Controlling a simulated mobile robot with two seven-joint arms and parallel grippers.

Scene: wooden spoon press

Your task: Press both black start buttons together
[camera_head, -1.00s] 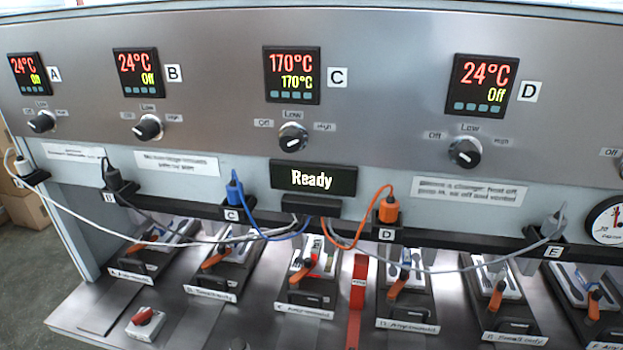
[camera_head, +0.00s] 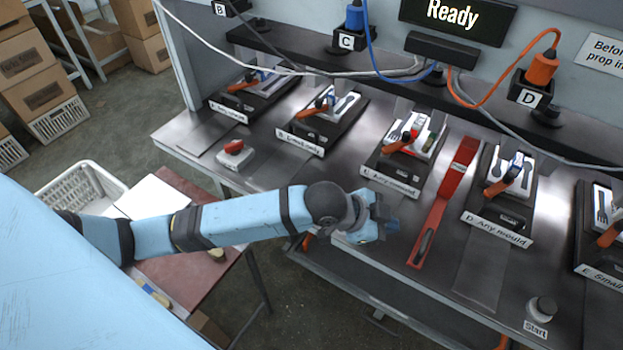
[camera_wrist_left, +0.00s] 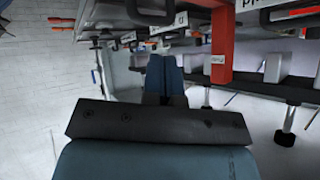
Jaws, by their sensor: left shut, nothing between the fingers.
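A start button (camera_head: 541,306) with a dark top on a grey collar stands at the bench's front edge, lower right of the head view, above a "Start" label (camera_head: 535,328). I see no second start button; my left arm covers part of the bench's front edge. My left gripper (camera_head: 390,226) is shut and empty, over or just in front of the front edge, left of the red lever and well left of the visible button. Its blue fingers also show together in the left wrist view (camera_wrist_left: 165,75). My right gripper is out of view.
A long red lever (camera_head: 440,205) stands between mould stations C (camera_head: 400,155) and D (camera_head: 500,195). A grey box with a red switch (camera_head: 234,152) sits at the bench's left. The display (camera_head: 455,20) reads "Ready". A side table (camera_head: 195,270) and white basket (camera_head: 85,190) are lower left.

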